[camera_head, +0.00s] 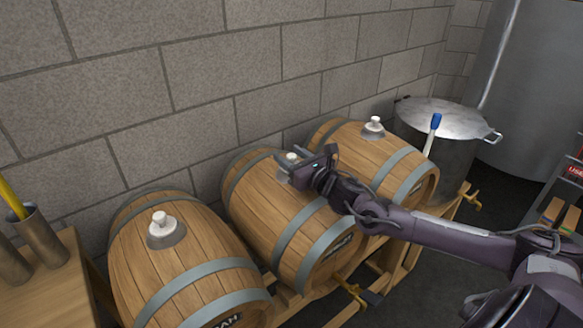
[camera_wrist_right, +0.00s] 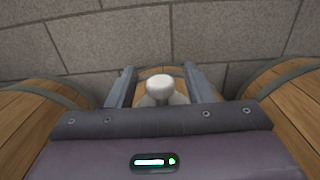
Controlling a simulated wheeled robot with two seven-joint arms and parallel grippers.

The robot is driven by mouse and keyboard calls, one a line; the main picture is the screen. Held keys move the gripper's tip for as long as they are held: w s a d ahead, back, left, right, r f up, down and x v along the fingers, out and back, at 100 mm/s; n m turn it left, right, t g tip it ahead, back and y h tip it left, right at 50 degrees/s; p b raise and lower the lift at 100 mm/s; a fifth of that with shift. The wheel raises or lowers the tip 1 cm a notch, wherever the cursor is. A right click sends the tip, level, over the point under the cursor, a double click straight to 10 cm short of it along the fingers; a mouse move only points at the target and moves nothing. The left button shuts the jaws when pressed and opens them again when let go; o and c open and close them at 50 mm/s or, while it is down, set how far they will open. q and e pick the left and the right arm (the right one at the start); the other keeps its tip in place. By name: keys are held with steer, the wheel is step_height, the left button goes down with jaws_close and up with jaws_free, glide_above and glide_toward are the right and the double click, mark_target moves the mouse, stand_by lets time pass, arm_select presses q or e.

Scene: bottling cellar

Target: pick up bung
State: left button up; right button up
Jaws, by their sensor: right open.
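Three wooden barrels lie in a row along the wall, each with a pale bung on top. My right gripper (camera_head: 292,165) is at the top of the middle barrel (camera_head: 262,205), open, with its fingers around the white bung (camera_head: 292,157). In the right wrist view the bung (camera_wrist_right: 160,88) stands between the two fingers, with a gap on each side. Its lower part is hidden by the gripper body. Other bungs sit on the left barrel (camera_head: 160,222) and on the right barrel (camera_head: 373,124). My left gripper is not in view.
A grey block wall (camera_head: 210,70) rises close behind the barrels. A steel pot (camera_head: 440,112) with a lid stands beyond the right barrel. A wooden table (camera_head: 45,275) with metal cups is at the left. A brass tap (camera_head: 352,288) sticks out in front.

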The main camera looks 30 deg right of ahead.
steer(key=c, duration=1)
steer(key=shift+r, duration=0.15)
